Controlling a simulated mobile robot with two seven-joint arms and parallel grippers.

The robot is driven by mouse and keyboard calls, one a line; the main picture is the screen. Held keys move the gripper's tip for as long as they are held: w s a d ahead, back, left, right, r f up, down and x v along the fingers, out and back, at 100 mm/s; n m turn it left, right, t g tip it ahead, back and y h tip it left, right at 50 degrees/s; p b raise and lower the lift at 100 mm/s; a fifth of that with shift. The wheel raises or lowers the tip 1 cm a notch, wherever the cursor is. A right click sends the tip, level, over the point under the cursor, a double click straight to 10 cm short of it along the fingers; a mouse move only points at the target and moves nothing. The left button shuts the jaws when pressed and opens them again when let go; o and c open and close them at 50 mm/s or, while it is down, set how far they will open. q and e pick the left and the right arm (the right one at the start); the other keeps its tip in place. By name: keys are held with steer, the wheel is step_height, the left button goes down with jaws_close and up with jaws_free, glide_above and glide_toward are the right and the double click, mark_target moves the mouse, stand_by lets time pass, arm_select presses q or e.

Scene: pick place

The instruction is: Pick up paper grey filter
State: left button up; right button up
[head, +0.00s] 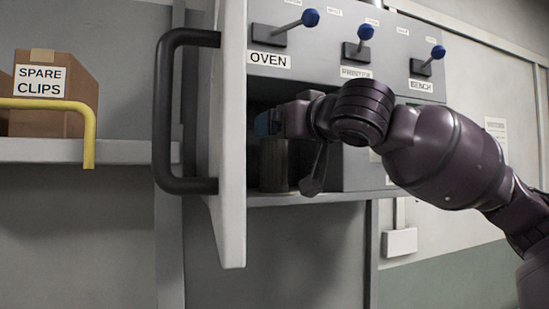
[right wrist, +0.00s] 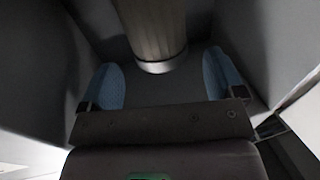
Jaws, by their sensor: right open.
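The paper grey filter (head: 273,163) is a grey pleated cylinder standing upright on the floor of the cabinet compartment, behind the open door. It also shows in the right wrist view (right wrist: 155,32), with a pale rim at its near end. My right gripper (head: 268,122) reaches into the compartment at the filter's upper part. In the right wrist view its two blue finger pads (right wrist: 165,85) are apart, one to each side of the filter's end. No contact with the filter is visible. My left gripper is in neither view.
The cabinet door (head: 232,130) with a black handle (head: 165,115) stands open left of the compartment. Blue-knobbed levers (head: 365,32) sit above it. A shelf (head: 130,150) at left holds a "SPARE CLIPS" box (head: 80,90) behind a yellow rail (head: 88,125). Compartment walls are close around my right gripper.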

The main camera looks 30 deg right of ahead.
steer(key=shift+w+f+p, duration=0.1)
steer(key=shift+w+p, duration=0.3)
steer(key=shift+w, duration=1.5)
steer(key=shift+c, duration=0.3)
steer(key=c, duration=1.3)
